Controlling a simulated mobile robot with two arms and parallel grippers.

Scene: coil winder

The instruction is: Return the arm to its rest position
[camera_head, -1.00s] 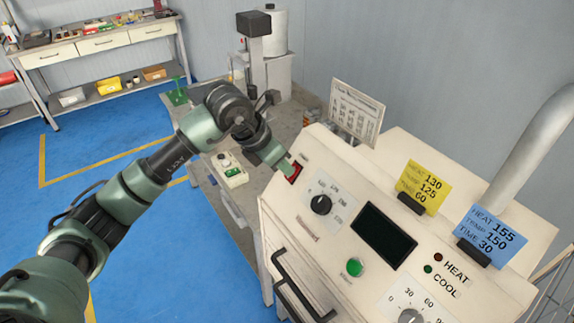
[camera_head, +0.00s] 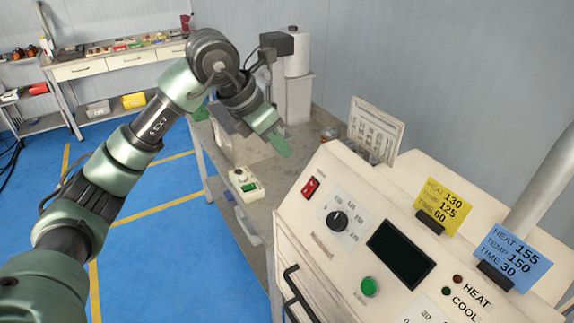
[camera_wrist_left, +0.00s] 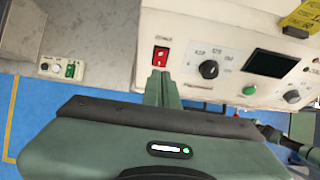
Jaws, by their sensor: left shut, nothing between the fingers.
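My left gripper (camera_head: 282,148) is shut and empty. In the head view it hangs in the air over the grey bench, up and to the left of the machine's red switch (camera_head: 310,187). In the left wrist view the shut fingers (camera_wrist_left: 162,88) point toward the machine panel, just below the red switch (camera_wrist_left: 160,56) in the picture. The cream machine (camera_head: 345,277) has a black knob (camera_head: 337,220), a dark display (camera_head: 400,252) and a green button (camera_head: 370,287). The display is blank. My right gripper is in neither view.
A yellow card (camera_head: 436,205) and a blue card (camera_head: 511,258) stand on the machine's top, with a white printed sheet (camera_head: 376,128) behind. A workbench (camera_head: 120,60) stands at the back left. Blue floor lies open at left.

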